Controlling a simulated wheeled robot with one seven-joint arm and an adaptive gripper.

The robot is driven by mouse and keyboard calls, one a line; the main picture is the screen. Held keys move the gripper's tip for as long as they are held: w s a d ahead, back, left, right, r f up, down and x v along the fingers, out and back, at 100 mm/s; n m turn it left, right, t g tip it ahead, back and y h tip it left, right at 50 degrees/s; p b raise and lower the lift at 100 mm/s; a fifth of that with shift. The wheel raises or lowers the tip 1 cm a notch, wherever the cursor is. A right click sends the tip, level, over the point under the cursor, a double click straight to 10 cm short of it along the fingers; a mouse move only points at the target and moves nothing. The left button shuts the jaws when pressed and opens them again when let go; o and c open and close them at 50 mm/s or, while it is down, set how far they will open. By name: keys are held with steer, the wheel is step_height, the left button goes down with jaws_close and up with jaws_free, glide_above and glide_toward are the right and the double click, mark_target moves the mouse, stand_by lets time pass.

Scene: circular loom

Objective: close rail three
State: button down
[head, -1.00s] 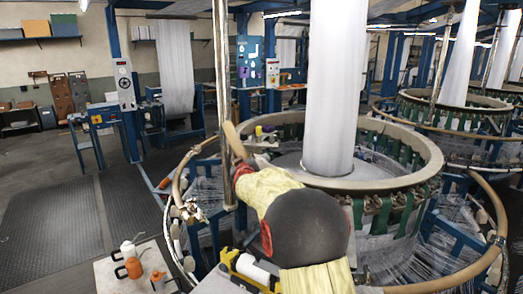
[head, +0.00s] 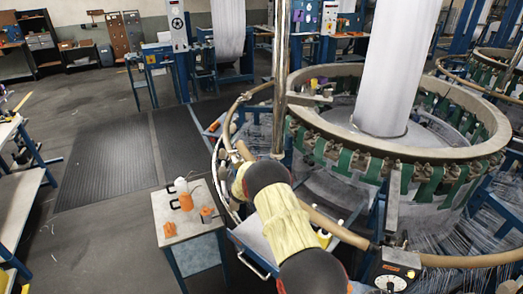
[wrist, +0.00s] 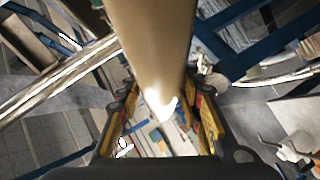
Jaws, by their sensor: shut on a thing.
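A tan, tube-like curved rail (head: 338,230) runs along the front of the near circular loom (head: 470,150). Its right part meets a dark box with a dial, and my arm covers its middle. A tan rail piece (head: 243,150) shows just beyond my arm, close to the left rail arc (head: 228,122); I cannot tell whether they touch. In the wrist view a thick tan rail (wrist: 160,50) comes down from the top between the two fingers of my gripper (wrist: 163,120), which is shut on it. In the head view my arm hides the gripper.
A small table (head: 188,235) with a white bottle and orange items stands left of my arm. A shiny vertical post (head: 281,80) stands beside the rail. A workbench (head: 18,190) is at the far left. Dark floor mats (head: 110,165) lie clear between them.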

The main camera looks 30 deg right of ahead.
step_height(320, 180, down, 13)
steer(key=n+g+b, duration=0.1)
steer(key=n+b, duration=0.1)
steer(key=shift+w+a+f, duration=0.2)
steer(key=shift+w+a, duration=0.2)
steer(key=shift+a, duration=0.05)
steer(key=shift+f, duration=0.1)
steer(key=c, duration=1.6)
jaws_free()
steer(key=shift+f, duration=0.1)
steer(key=shift+c, duration=0.2)
steer(key=shift+o, duration=1.3)
steer(key=shift+f, duration=0.15)
steer(key=shift+o, duration=0.6)
steer(key=shift+o, duration=0.2)
steer(key=shift+w+r, duration=0.1)
steer(key=shift+r, duration=0.15)
steer(key=v, duration=1.2)
steer(key=shift+f, duration=0.25)
